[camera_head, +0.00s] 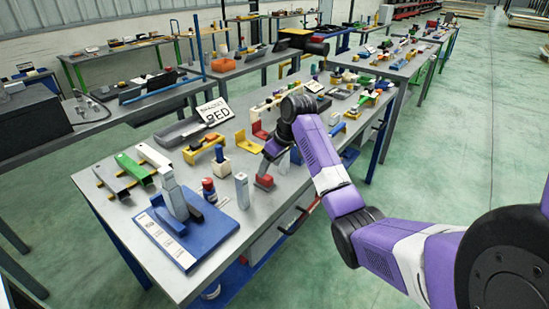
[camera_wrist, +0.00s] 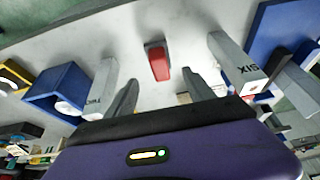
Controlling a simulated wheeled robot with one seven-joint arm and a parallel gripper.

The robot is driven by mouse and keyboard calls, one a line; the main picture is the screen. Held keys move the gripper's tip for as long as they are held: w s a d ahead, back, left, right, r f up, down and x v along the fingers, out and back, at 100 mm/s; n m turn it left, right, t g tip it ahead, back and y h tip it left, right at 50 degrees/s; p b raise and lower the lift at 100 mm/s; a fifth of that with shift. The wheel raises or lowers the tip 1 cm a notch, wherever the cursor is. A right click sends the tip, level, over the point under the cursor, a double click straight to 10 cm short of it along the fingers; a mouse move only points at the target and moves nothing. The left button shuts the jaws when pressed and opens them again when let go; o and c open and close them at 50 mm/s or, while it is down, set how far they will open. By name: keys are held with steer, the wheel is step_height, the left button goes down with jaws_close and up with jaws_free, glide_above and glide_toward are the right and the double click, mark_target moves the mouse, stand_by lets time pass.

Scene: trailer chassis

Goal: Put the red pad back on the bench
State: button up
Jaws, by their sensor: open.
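A small red block (camera_head: 264,182), which looks like the red pad, is at the front part of the grey bench (camera_head: 225,165), below my gripper. In the wrist view the red block (camera_wrist: 159,65) has a grey end and lies beyond the fingertips, roughly centred between them. My gripper (camera_wrist: 160,90) is open, with a finger on each side and nothing between them. In the head view my gripper (camera_head: 273,155) is partly hidden by my arm and points down at the bench. Whether the block touches the bench cannot be told.
Grey blocks, one marked SIX (camera_wrist: 235,65), stand on both sides.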

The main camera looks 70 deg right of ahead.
steer(key=v, duration=0.5)
steer(key=shift+r, duration=0.1)
stand_by(0.5)
